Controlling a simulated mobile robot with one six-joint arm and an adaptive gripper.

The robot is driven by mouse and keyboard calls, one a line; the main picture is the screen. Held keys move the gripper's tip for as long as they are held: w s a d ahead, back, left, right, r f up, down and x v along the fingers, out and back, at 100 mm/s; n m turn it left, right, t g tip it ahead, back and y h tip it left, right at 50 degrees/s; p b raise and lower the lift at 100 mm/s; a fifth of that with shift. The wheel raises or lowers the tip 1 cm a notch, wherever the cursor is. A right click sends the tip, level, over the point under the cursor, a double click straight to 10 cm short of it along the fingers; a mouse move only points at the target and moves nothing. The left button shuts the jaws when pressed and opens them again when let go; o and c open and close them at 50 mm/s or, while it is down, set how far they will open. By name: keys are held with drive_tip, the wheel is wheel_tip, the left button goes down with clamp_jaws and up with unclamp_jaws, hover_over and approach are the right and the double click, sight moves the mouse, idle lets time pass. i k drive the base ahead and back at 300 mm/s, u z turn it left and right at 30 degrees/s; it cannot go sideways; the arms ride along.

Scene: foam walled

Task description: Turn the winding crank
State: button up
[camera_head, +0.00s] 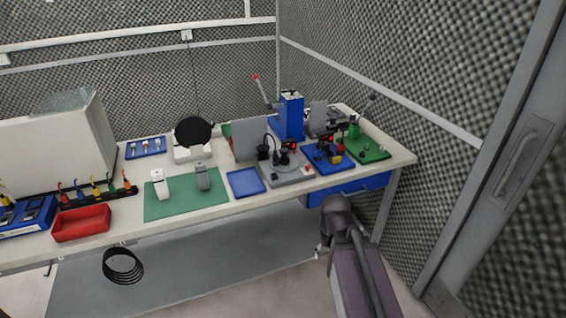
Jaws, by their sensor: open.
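I cannot single out the winding crank with certainty; the small fixtures at the bench's right end are too small to read. A grey fixture (291,177) with black round parts stands there. Right of it, a blue-based fixture (325,165) carries small black, red and yellow parts. Further right, a green-based fixture (372,152) has a green post and small knobs. My arm (362,275) rises from the bottom edge, in front of and below the bench's right end, apart from these fixtures. I cannot make out my gripper's fingers in this view.
The white bench (225,212) runs along the foam wall. A blue press (290,118) with a red-tipped lever stands behind the fixtures. A blue tray (245,182), green mat (160,207) and red bin (82,223) lie leftward. A door (510,150) is at right.

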sight(287, 164)
drive_tip(key=k, duration=0.65)
drive_tip(key=z, duration=0.65)
drive_tip(key=i, duration=1.55)
drive_tip(key=u, duration=0.2)
